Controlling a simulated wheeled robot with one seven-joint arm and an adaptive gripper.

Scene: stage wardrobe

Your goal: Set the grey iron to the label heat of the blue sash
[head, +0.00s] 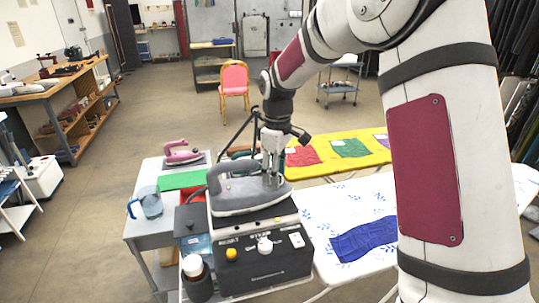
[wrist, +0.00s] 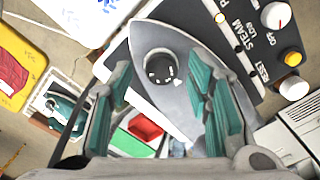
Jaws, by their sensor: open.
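The grey iron (head: 240,197) rests on a dark station (head: 265,262) in the head view. In the wrist view the grey iron (wrist: 150,45) shows a round dark dial (wrist: 160,67) on its top. My gripper (head: 273,178) is over the iron's front part. In the wrist view my gripper (wrist: 160,80) is open, with teal finger pads on either side of the dial; whether they touch it I cannot tell. The blue sash (head: 362,239) lies on a white, blue-patterned ironing board (head: 335,195). I cannot make out its label or the dial's setting.
The station's front has a yellow button (head: 231,254) and a white knob (head: 265,244). A pink iron (head: 182,152), a green mat (head: 180,180) and a blue-handled jug (head: 151,205) are to the left. Several cloths lie on a yellow board (head: 325,160).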

